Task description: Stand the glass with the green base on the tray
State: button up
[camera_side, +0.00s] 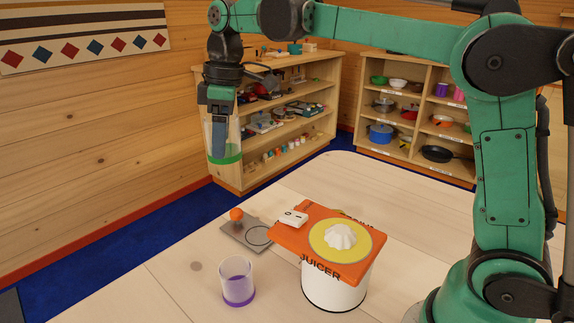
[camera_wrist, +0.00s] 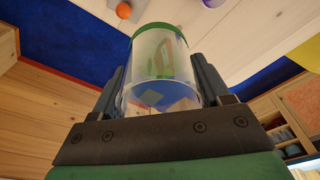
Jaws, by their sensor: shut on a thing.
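The glass with the green base (camera_side: 226,158) is clear and hangs upright, base down, high above the left side of the table in the side view. My gripper (camera_side: 219,138) points down and is shut on it. In the wrist view the glass (camera_wrist: 161,42) sits between the two fingers of my gripper (camera_wrist: 158,75), with its green base away from the camera. A flat grey tray (camera_side: 233,229) lies on the table, below and a little right of the held glass. It has a dark ring outline on its right part and an orange ball-shaped thing (camera_side: 236,214) at its back left.
A clear glass with a purple base (camera_side: 238,283) stands on the table in front of the tray. An orange and white juicer (camera_side: 334,290) stands right of it, its orange top reaching near the tray. Shelves (camera_side: 290,115) stand behind; the table's front left is clear.

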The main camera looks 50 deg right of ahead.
send_over(255, 236)
jog(key=f, duration=1.5)
jog(key=shift+s+d+f, duration=0.1)
jog(key=shift+s+d, duration=0.05)
jog(key=shift+d, duration=0.1)
jog(key=shift+f, duration=2.15)
jog(key=shift+f, duration=0.1)
jog(key=o, duration=1.3)
